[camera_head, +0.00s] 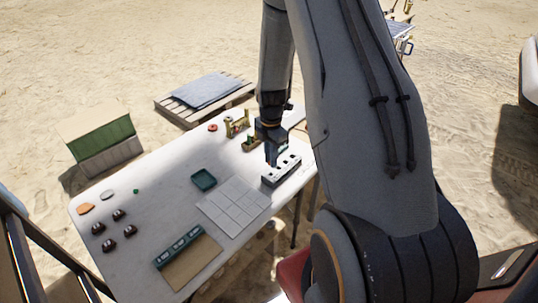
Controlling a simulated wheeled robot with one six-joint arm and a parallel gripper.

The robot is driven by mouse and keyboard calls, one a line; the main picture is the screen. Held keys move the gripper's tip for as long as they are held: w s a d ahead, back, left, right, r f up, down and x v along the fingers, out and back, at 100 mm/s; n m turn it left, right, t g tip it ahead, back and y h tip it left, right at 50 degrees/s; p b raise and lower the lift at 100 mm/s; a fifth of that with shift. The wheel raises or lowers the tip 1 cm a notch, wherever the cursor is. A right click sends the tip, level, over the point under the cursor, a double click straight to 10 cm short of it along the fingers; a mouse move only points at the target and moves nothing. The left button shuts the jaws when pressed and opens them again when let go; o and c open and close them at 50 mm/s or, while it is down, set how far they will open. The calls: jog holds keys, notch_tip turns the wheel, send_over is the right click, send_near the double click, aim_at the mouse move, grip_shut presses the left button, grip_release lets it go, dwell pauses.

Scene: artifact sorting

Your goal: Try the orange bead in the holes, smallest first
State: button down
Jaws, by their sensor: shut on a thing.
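My gripper (272,157) is low over the table's right part, at the left end of a pale block with a row of dark holes (282,171). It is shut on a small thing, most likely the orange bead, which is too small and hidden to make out. I cannot tell whether the held thing touches the block or sits in a hole.
On the white table (150,190) are a pale gridded mat (234,206), a green tray (203,180), a green slotted holder by a tan mat (180,246), several dark pieces (109,245) and an orange flat piece (85,208). A yellow-green stand (237,122) is behind my gripper.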

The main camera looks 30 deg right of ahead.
jog(key=shift+f+b, duration=1.15)
jog(key=shift+f, duration=0.95)
jog(key=shift+f, duration=0.2)
dwell(0.5)
jog(key=c, duration=1.6)
grip_release()
jog(key=shift+o, duration=0.3)
jog(key=o, duration=0.3)
jog(key=shift+o, duration=0.2)
jog(key=shift+r, duration=0.1)
